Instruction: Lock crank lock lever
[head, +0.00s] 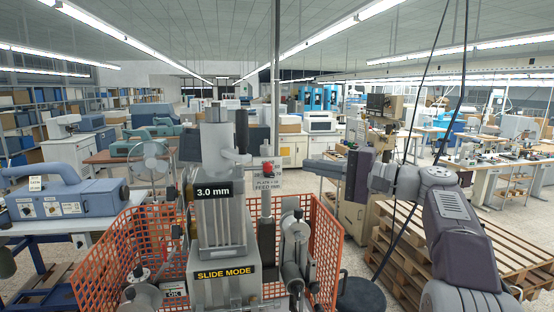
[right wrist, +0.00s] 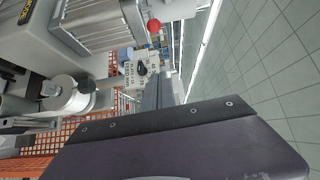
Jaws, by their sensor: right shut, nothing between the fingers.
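The grey foil stamping machine (head: 215,215) stands in front of me with "3.0 mm" and "SLIDE MODE" labels. On its right side is a grey crank assembly (head: 296,232) with round hubs. A red knob (head: 267,168) sits above a small white label plate (head: 265,185); both also show in the right wrist view, the knob (right wrist: 154,25) above the plate (right wrist: 133,70). I cannot tell for sure which part is the crank lock lever. My right gripper (head: 312,164) is shut and empty, pointing left, to the right of the knob and apart from it. My left gripper is not in view.
An orange mesh guard (head: 325,250) surrounds the machine's lower part. Wooden pallets (head: 490,262) lie at the right and a dark round stool (head: 360,294) stands at the front. A blue-grey machine (head: 65,195) is on a table at the left.

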